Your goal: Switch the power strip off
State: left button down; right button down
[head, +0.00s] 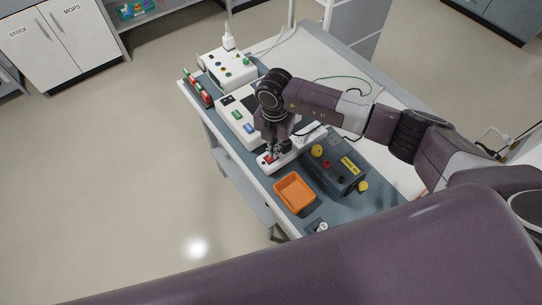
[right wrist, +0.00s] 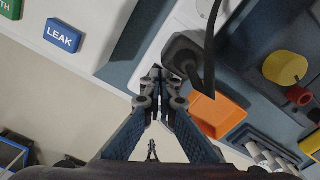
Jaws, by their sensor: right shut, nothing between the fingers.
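The white power strip (head: 307,136) lies on the blue-grey bench top in the head view, running diagonally. A red switch (head: 267,159) shows at its near-left end. My right gripper (head: 272,152) points down over that end, close to the switch; I cannot tell whether it touches. In the right wrist view its fingertips (right wrist: 154,78) are together with nothing between them. A black plug with a cable (right wrist: 186,54) is just beyond the fingertips, on the pale strip. The switch is hidden there. My left gripper is not in view.
An orange tray (head: 281,194) and a dark grey box (head: 325,178) with yellow and red knobs stand beside the strip. A white panel (head: 229,115) with green and blue buttons lies on the other side. A white unit (head: 229,68) stands at the far end.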

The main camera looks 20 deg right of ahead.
jog(key=shift+f, duration=0.15)
jog(key=shift+s, duration=0.1)
jog(key=shift+r+p, duration=0.65)
jog(key=shift+r, duration=0.2)
jog(key=shift+r+p, duration=1.9)
jog(key=shift+r, duration=0.85)
jog(key=shift+f, duration=0.1)
